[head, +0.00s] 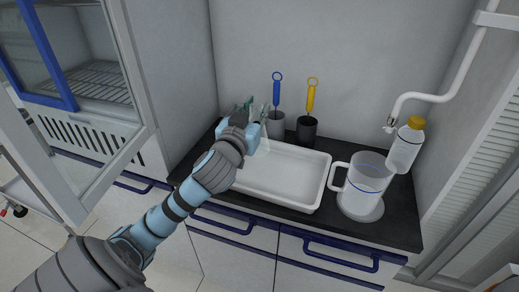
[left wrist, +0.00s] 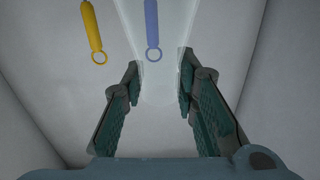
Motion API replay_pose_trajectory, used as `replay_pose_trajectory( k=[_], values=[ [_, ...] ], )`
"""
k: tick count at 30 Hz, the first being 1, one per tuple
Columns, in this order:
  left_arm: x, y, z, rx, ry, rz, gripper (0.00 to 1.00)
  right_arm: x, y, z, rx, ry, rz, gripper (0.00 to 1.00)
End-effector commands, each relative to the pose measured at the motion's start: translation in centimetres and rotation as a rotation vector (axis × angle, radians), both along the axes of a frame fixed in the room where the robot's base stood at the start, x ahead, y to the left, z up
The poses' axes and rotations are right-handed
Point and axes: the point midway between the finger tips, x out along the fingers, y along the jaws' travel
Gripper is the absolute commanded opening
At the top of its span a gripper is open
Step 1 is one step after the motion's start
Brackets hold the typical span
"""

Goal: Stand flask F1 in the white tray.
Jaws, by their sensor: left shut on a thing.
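The white tray (head: 283,170) lies on the black counter and looks empty in its visible middle and right part. My left gripper (head: 247,108) is over the tray's back left corner. It is shut on a clear glass flask, whose faint outline shows beside the fingers in the head view (head: 264,114). In the left wrist view the flask (left wrist: 160,84) sits between the two fingers (left wrist: 157,92). No label on it is readable. The gripper and arm hide much of the flask, and I cannot tell whether its base touches the tray. My right gripper is not in view.
Behind the tray stand a grey cup (head: 275,124) with a blue-handled brush (head: 277,92) and a dark cup (head: 306,130) with a yellow-handled brush (head: 311,98). To the right are a clear jug (head: 364,183) and a yellow-capped bottle (head: 405,148). An open cabinet door (head: 90,85) is at left.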

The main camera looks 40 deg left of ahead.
Motion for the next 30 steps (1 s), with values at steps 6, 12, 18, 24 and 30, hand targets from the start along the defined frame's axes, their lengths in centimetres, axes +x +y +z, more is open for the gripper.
replay_pose_trajectory(
  k=[6,12,18,24,30],
  values=[
    [0.0,0.0,-4.0,0.000,0.000,-0.001,0.00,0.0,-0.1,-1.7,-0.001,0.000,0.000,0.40],
    [0.0,0.0,-7.5,0.001,0.000,-0.001,0.00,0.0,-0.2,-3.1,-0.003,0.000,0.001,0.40],
    [0.0,0.0,-7.4,-0.001,0.002,-0.001,0.32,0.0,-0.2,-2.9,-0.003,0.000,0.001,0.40],
    [0.0,0.0,-7.3,0.000,0.000,-0.001,0.47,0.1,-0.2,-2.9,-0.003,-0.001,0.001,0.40],
    [0.0,0.0,-7.2,0.000,0.000,-0.001,0.47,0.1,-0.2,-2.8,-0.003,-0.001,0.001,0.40]
  ],
)
